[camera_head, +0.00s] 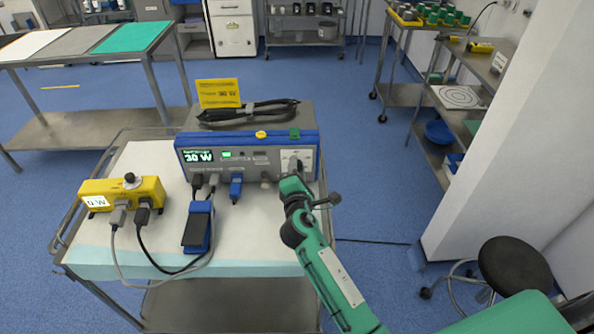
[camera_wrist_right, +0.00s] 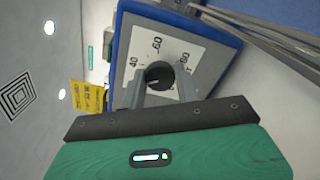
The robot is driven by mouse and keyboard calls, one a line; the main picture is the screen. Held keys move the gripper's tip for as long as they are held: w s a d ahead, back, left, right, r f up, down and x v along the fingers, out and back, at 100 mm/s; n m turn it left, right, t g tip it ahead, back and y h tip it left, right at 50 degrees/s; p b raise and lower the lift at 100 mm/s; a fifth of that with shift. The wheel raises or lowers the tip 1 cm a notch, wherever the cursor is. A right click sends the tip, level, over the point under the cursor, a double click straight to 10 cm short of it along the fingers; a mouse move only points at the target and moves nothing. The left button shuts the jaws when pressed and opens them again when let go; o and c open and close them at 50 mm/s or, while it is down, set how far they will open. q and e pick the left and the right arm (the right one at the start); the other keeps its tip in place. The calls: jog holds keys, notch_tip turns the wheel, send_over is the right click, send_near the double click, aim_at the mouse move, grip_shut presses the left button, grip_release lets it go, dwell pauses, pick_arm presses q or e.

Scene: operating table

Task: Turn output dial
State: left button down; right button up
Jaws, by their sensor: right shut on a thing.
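The output dial (camera_wrist_right: 159,75) is a dark round knob on a white scale plate with printed numbers. It sits at the right end of the front panel of a blue and grey generator box (camera_head: 250,143). The generator's display (camera_head: 198,156) reads 30 W. My right gripper (camera_wrist_right: 157,88) is shut on the dial, one finger at each side of it. In the head view my green right arm reaches up to the dial, and the right gripper (camera_head: 294,172) partly covers it. My left gripper is not in view.
A yellow box (camera_head: 122,193) with a small display and a blue foot pedal (camera_head: 198,227) stand on the cart left of my arm, with cables. A stool (camera_head: 514,265) stands at right.

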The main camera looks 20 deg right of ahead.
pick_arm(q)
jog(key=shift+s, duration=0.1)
pick_arm(e)
jog(key=o, duration=1)
jog(key=shift+s, duration=0.1)
jog(key=shift+s+a, duration=0.1)
jog(key=shift+s, duration=0.15)
jog(key=b+v, duration=0.1)
jog(key=v, duration=1.1)
jog(key=shift+b, duration=0.3)
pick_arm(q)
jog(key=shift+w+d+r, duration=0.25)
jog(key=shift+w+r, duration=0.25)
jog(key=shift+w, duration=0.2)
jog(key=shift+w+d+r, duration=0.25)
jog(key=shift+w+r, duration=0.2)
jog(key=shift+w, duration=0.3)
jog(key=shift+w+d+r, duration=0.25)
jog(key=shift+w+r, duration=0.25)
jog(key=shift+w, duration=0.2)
pick_arm(e)
jog(key=shift+s+a, duration=0.15)
jog(key=shift+s, duration=0.45)
